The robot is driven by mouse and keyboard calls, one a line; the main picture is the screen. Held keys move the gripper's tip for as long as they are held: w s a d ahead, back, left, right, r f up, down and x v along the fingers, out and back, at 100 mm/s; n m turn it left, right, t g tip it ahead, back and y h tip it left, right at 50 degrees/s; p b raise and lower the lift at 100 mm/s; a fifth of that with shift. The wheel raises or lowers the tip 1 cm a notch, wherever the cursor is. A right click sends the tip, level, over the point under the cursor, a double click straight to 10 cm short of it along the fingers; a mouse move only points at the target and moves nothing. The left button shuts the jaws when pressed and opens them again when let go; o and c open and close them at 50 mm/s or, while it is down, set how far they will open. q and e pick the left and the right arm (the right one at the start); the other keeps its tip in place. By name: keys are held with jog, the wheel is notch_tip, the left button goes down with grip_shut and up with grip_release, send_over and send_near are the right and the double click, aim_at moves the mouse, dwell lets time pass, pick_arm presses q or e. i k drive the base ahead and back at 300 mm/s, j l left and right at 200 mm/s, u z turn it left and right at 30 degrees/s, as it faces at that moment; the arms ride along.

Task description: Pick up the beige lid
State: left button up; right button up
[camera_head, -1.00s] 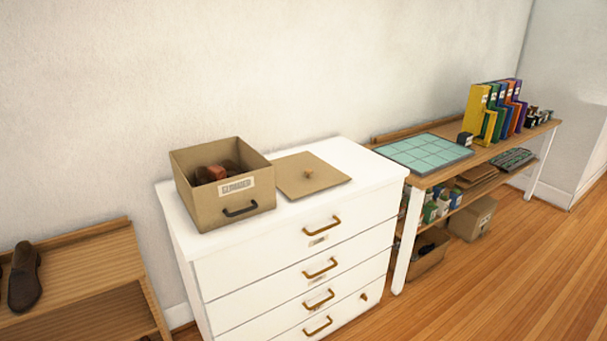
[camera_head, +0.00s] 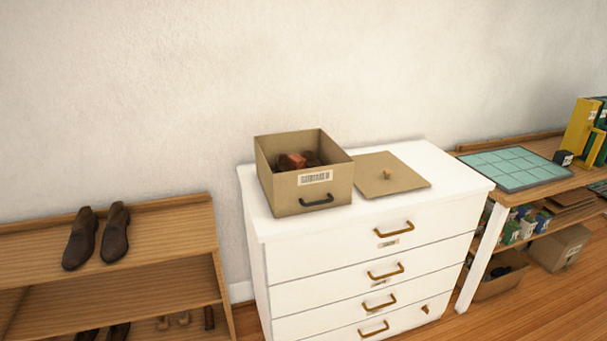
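The beige lid (camera_head: 405,183) lies flat on top of the white chest of drawers (camera_head: 440,165), with a small wooden knob (camera_head: 387,173) at its middle. It is just right of an open beige box (camera_head: 283,190) that has a dark handle and a label on its front. Brown and reddish items (camera_head: 297,160) show inside the box. Neither of my grippers is in the head view.
A wooden shoe rack (camera_head: 165,230) with brown shoes (camera_head: 97,235) stands at the left. A wooden table (camera_head: 560,188) with a teal gridded mat (camera_head: 515,166) and upright folders (camera_head: 584,130) stands at the right. The white top right of the lid is clear.

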aim_at(381, 173)
jog(key=i+l+u, duration=0.1)
jog(key=i+l, duration=0.2)
jog(key=i+l+u, duration=0.1)
jog(key=i+l, duration=0.15)
jog(key=i+l+u, duration=0.1)
jog(key=i+l, duration=0.15)
jog(key=l, duration=0.2)
jog(key=i+l+u, duration=0.1)
jog(key=i+l, duration=0.35)
jog(key=l, duration=0.3)
jog(key=i+l+u, duration=0.25)
jog(key=i+l, duration=0.2)
jog(key=l, duration=0.35)
jog(key=i+l+u, duration=0.1)
jog(key=l, duration=0.3)
jog(key=i, duration=0.1)
